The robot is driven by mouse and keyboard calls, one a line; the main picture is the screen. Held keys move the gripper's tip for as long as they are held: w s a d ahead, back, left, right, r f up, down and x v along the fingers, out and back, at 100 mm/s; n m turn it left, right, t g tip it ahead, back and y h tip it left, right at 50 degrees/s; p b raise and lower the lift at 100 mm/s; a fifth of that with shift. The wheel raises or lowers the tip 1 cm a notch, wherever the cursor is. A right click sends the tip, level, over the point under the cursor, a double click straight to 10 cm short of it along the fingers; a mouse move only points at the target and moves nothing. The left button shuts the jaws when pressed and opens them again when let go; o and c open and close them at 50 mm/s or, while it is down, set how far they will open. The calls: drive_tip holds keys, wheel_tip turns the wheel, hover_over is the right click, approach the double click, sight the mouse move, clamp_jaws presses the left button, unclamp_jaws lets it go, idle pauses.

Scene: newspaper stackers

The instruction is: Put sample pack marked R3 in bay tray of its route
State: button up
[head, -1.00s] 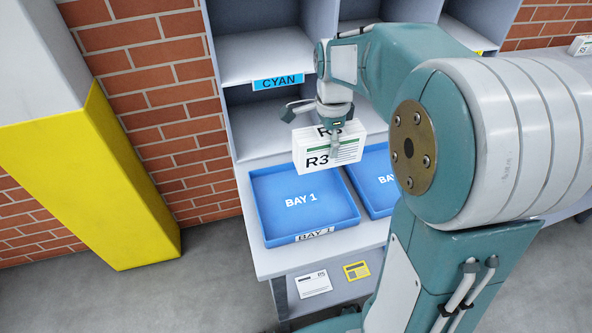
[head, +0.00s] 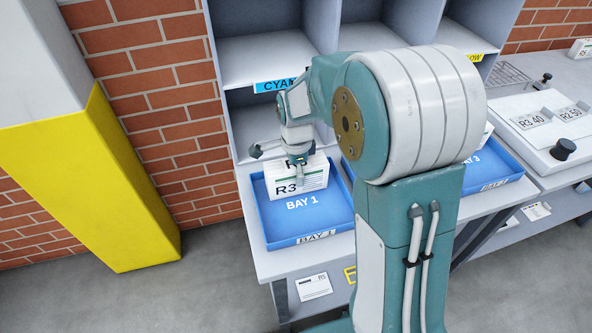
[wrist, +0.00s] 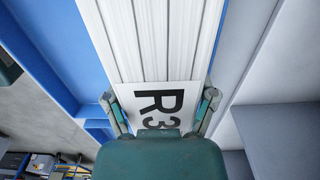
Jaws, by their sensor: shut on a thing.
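My gripper (head: 298,166) is shut on the white sample pack (head: 312,181) marked R3. The pack is upright, over the rear part of the blue tray labelled BAY 1 (head: 262,228). I cannot tell whether its bottom touches the tray floor. In the wrist view, the fingers (wrist: 160,108) grip both sides of the pack (wrist: 150,40), and its R3 label faces the camera. Blue tray walls show on both sides there. A blue tray labelled BAY 3 (head: 497,184) is farther right. My arm hides the trays between.
A grey pigeonhole rack stands behind the trays, with a CYAN label (head: 272,86) on a shelf edge. A yellow pillar (head: 90,185) stands left.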

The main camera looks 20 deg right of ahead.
drive_tip(key=o, duration=1.2)
